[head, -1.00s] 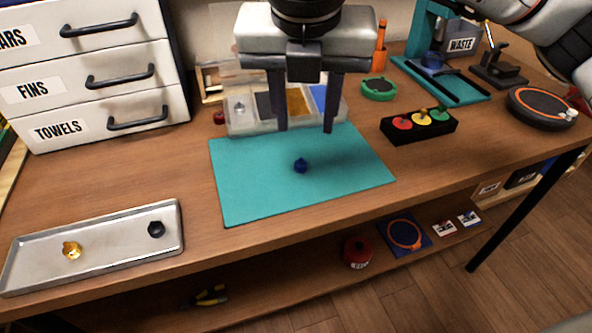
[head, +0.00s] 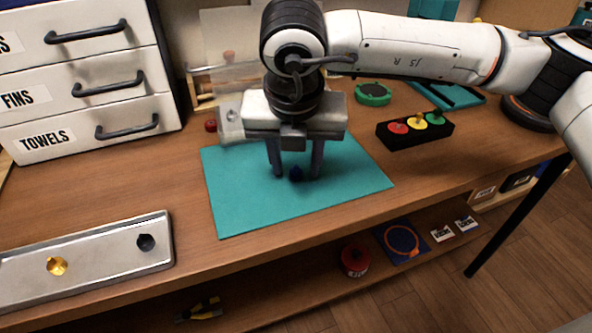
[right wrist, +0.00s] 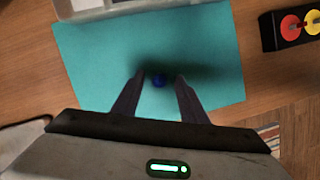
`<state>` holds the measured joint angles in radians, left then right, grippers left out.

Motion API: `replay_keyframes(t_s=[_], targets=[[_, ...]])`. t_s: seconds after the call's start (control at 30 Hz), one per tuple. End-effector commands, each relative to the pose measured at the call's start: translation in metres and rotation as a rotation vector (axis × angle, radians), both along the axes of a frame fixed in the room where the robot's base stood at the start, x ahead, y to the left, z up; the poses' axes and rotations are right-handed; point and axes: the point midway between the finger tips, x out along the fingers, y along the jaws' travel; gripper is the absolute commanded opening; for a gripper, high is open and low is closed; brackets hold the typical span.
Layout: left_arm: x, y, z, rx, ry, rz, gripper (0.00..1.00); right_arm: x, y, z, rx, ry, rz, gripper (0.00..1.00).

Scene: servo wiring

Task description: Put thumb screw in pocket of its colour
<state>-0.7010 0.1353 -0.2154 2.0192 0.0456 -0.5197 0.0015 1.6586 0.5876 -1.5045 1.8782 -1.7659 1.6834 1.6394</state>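A blue thumb screw (head: 296,174) lies on the teal mat (head: 235,200); it also shows in the right wrist view (right wrist: 159,80). My right gripper (head: 295,174) is open, with its two fingers low over the mat on either side of the blue screw, apart from it. A gold thumb screw (head: 57,266) and a black thumb screw (head: 146,243) lie in the metal tray (head: 90,281) at the left. The pocketed box (head: 231,128) behind the mat is mostly hidden by my right arm. My left gripper is not in view.
A black block (head: 385,139) with red, yellow and green knobs stands right of the mat. A green round dish (head: 373,93) is behind it. White labelled drawers (head: 70,90) stand at the back left. Wood between tray and mat is clear.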

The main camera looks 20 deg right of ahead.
Motion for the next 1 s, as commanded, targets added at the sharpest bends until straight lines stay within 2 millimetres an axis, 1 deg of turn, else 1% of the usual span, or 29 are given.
replay_keyframes(t_s=[0.2, 0.27, 0.3, 0.43, 0.47, 0.8, 0.87, 1.0], targets=[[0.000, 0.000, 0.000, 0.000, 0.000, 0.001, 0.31, 0.000, 0.000, -0.001, 0.000, 0.000, 0.000, 0.39], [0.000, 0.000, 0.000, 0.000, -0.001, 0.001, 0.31, 0.000, 0.000, -0.001, 0.000, 0.000, 0.000, 0.30], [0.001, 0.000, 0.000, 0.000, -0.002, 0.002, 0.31, 0.000, 0.000, -0.001, 0.000, 0.000, 0.000, 0.24], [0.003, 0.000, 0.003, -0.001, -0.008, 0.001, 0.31, 0.000, 0.000, -0.001, 0.000, 0.000, 0.000, 0.02], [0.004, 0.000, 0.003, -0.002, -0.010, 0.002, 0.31, 0.000, 0.000, -0.001, 0.000, 0.000, 0.000, 0.00], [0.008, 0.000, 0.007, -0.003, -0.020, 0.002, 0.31, 0.001, 0.000, 0.002, 0.001, -0.001, 0.000, 0.00], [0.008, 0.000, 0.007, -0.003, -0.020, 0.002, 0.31, 0.001, 0.000, 0.006, 0.001, -0.003, 0.000, 0.00], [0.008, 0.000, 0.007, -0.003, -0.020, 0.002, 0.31, 0.001, 0.001, 0.029, 0.002, -0.004, 0.001, 0.00]])
